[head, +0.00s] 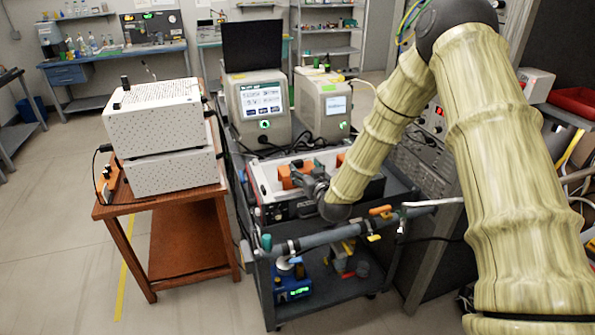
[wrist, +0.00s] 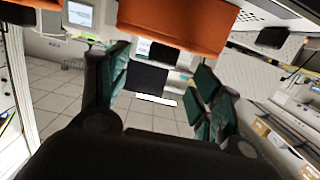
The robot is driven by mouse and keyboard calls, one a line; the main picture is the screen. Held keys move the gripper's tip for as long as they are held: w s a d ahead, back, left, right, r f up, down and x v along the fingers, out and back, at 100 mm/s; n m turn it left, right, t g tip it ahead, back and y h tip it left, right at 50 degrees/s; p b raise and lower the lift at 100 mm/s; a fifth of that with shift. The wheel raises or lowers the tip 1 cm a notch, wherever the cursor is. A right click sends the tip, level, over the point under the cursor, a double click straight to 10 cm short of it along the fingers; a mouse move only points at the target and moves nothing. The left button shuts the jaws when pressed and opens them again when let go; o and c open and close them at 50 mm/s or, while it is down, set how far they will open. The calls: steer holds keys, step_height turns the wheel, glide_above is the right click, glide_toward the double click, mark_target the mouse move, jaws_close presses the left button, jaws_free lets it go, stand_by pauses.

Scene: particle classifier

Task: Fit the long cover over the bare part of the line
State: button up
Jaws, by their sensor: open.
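A line (head: 335,236) runs along the front of the grey cart, mostly wrapped in dark grey. Its thin whitish right end (head: 432,203) looks bare. I cannot tell for sure which thing is the long cover. My gripper (head: 308,180) is over the white-framed instrument on the cart top, beside an orange block (head: 288,176). In the wrist view its teal-padded fingers (wrist: 162,85) are spread apart with nothing seen between them. An orange piece (wrist: 172,28) crosses the top of that view, beyond the fingers; whether they touch it is unclear.
The grey cart's lower shelf (head: 335,290) holds a blue device (head: 292,281) and small parts. Two white boxes (head: 160,135) stand on a wooden table at left. An orange handle (head: 380,210) sticks up at the line. Floor at left is clear.

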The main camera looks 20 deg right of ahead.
mark_target(299, 162)
steer(key=shift+w+a+r+p, duration=0.1)
steer(key=shift+w+r+p, duration=0.05)
steer(key=shift+w+p, duration=0.4)
steer(key=shift+w+a+f+p, duration=0.15)
steer(key=shift+w+p, duration=0.35)
steer(key=shift+w, duration=0.55)
steer(key=shift+w+f+p, duration=0.2)
steer(key=shift+w+p, duration=0.3)
steer(key=shift+w, duration=0.55)
steer(key=c, duration=1.2)
